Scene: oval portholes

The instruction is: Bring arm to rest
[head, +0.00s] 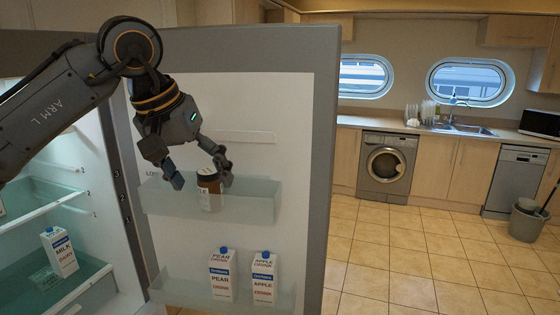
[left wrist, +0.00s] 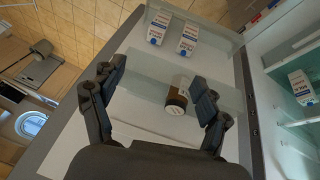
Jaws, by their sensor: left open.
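My left arm (head: 60,95) reaches in from the left in the head view, in front of the open fridge door (head: 325,150). My left gripper (head: 198,172) is open, its fingers spread at the upper door shelf (head: 255,195). A brown jar (head: 208,190) with a white label stands on that shelf, by the fingertips. In the left wrist view the jar (left wrist: 177,95) shows between the open fingers (left wrist: 155,100), nearer the right one. I cannot tell whether a finger touches it. My right gripper is not in view.
A pear drink carton (head: 221,275) and an apple drink carton (head: 263,277) stand on the lower door shelf. A milk carton (head: 59,252) stands inside the fridge at left. Tiled floor (head: 415,245) lies clear to the right, before a washing machine (head: 386,167) and a bin (head: 527,220).

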